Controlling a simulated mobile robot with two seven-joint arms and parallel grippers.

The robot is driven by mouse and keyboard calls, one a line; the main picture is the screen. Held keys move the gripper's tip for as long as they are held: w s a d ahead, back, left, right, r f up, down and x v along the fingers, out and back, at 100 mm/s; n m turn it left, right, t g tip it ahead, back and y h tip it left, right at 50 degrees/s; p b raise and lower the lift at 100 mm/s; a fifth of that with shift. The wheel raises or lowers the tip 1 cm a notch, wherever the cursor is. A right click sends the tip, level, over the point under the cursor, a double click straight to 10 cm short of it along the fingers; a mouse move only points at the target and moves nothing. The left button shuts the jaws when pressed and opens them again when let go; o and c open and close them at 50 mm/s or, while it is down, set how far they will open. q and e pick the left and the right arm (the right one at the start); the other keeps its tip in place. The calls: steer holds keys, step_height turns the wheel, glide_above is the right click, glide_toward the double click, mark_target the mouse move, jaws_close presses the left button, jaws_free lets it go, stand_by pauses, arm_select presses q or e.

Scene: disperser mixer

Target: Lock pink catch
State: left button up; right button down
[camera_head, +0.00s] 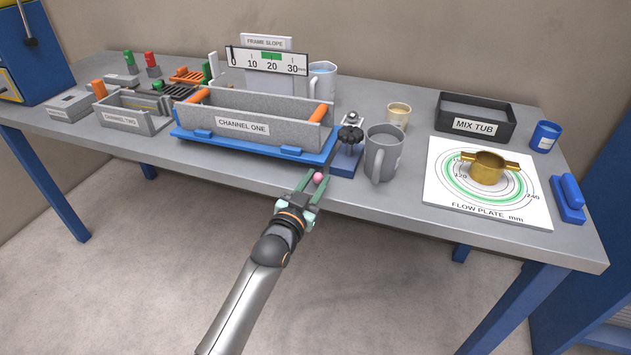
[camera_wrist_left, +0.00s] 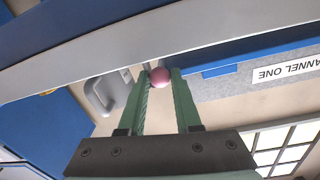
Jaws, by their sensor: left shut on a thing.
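The pink catch shows as a small round pink knob (camera_head: 318,178) at the front edge of the table, just in front of the blue stand with the black knob. My left gripper (camera_head: 312,183) reaches up to it from below the front edge, with its green fingers on either side of the knob. In the left wrist view the pink knob (camera_wrist_left: 160,76) sits between the green fingertips (camera_wrist_left: 160,80), which are shut on it. What the knob is fixed to is hidden. My right gripper is not in view.
The CHANNEL ONE box (camera_head: 243,126) stands on a blue base (camera_head: 255,146) to the left. The blue stand (camera_head: 345,161) and a grey mug (camera_head: 381,155) are close behind the knob. The flow plate (camera_head: 450,197) lies to the right. Open floor lies before the table.

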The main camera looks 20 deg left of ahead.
arm_select(q)
jaws_close()
steer(key=shift+a, duration=0.1)
steer(key=shift+a+r+m+h+p, duration=0.1)
steer(key=shift+a+m+h+p, duration=0.05)
steer(key=shift+m+h+p, duration=0.4)
steer(key=shift+a+m+h, duration=0.1)
steer(key=shift+m+h, duration=0.15)
steer(key=shift+h, duration=0.3)
steer(key=shift+a+g+h, duration=0.1)
steer(key=shift+g+h, duration=0.2)
steer(key=shift+o, duration=1.6)
jaws_free()
steer(key=o, duration=0.3)
